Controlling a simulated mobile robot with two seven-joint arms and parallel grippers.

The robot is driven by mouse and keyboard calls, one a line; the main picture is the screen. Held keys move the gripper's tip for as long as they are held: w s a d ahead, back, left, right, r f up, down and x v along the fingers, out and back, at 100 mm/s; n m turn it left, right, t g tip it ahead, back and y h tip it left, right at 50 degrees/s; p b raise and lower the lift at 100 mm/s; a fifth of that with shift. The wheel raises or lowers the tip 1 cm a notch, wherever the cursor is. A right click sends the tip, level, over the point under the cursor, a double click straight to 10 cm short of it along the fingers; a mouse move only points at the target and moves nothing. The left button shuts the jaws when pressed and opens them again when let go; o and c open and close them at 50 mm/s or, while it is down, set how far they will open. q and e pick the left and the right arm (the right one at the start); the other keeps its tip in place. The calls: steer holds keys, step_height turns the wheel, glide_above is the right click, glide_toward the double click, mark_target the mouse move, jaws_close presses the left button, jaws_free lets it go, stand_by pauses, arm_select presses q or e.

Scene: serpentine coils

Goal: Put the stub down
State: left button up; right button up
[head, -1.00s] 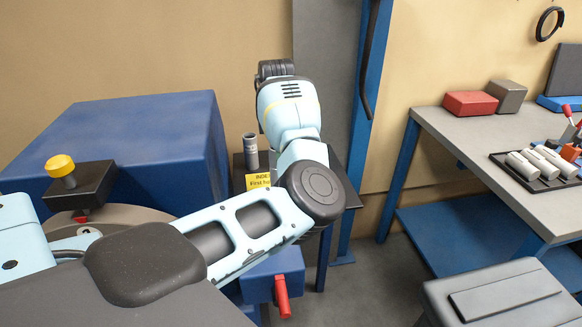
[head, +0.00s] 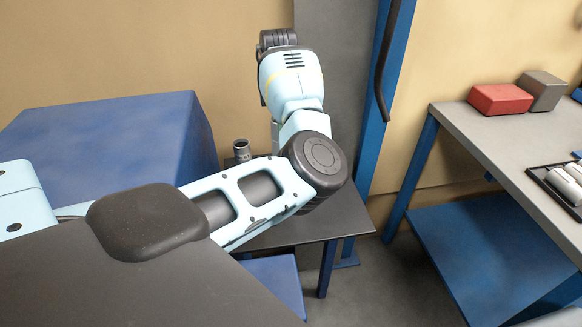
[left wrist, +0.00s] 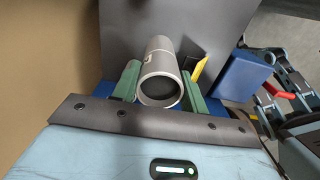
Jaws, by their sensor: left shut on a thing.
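In the left wrist view, the stub (left wrist: 160,83) is a light grey hollow tube with its open end toward the camera. It lies between the two green fingers of my left gripper (left wrist: 160,70), which is shut on it. A dark grey surface shows behind it. In the head view, a grey cylinder (head: 241,150) stands upright behind my left arm, its lower part hidden. I cannot tell whether it is the same stub. My left fingers are hidden in the head view. My right gripper is in neither view.
A small dark table (head: 300,232) stands below my left arm. A big blue block (head: 110,130) is at the left. A blue post (head: 385,120) rises behind. The right bench (head: 500,135) carries a red block (head: 500,98), a grey block (head: 543,90) and a tray (head: 548,185) with pale cylinders.

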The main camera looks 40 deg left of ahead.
arm_select(q)
steer(key=shift+w+r, duration=0.1)
steer(key=shift+w, duration=0.05)
step_height(320, 180, down, 10)
steer(key=o, duration=1.3)
step_height(320, 180, up, 12)
stand_by(0.6)
